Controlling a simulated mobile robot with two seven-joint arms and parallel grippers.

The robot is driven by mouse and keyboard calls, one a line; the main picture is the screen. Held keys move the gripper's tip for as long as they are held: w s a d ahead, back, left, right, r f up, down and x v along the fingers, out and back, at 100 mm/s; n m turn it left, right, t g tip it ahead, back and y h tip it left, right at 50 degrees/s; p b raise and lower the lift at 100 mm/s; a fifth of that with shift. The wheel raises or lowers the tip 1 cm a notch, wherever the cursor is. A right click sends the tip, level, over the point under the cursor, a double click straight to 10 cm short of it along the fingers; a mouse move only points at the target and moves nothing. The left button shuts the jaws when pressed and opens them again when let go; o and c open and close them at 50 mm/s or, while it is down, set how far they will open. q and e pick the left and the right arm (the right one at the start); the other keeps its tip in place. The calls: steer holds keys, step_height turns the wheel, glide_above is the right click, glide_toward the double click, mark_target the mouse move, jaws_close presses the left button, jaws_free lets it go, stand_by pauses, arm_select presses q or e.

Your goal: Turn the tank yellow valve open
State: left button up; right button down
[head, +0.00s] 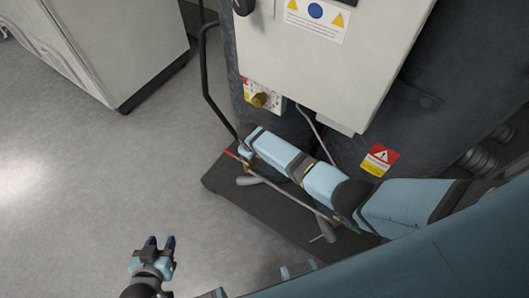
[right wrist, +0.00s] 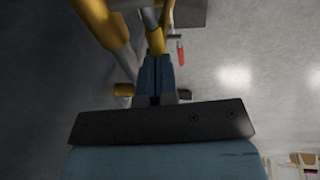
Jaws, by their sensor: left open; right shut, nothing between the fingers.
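A yellow-brass knob (head: 260,100) sits on a small labelled plate on the dark tank (head: 405,110) in the head view. My right arm reaches across the tank's front, its far end just below the knob. In the right wrist view my right gripper (right wrist: 157,62) is shut and empty, its tips close to a yellow pipe piece (right wrist: 155,40). I cannot tell whether they touch, or which yellow part is the valve. A thicker yellow pipe (right wrist: 100,22) is at the upper left. My left gripper (head: 158,246) is open and empty over the floor, away from the tank.
A thin lever with a red end (right wrist: 181,53) shows beyond my right fingers. A black bent rail (head: 206,85) stands left of the tank. A dark base plate (head: 225,186) lies below. A white cabinet (head: 115,45) is at the upper left. Floor at the left is clear.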

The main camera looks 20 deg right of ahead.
steer(key=shift+s, duration=0.1)
stand_by(0.3)
steer(key=p+v, duration=0.2)
steer(key=v, duration=1.2)
steer(key=s+d+f+m+t+y+p, duration=0.2)
steer(key=s+t+y, duration=0.15)
steer(key=s, duration=0.95)
steer(key=s+d+r+m+t, duration=0.1)
steer(key=s+d+r+t, duration=0.1)
steer(key=s+r, duration=0.2)
steer(key=s+d+r+m+t+p, duration=0.1)
steer(key=s+d+r+t, duration=0.2)
steer(key=s, duration=0.5)
steer(key=shift+d+r+y, duration=0.25)
steer(key=shift+r+y, duration=0.1)
steer(key=shift+r, duration=0.4)
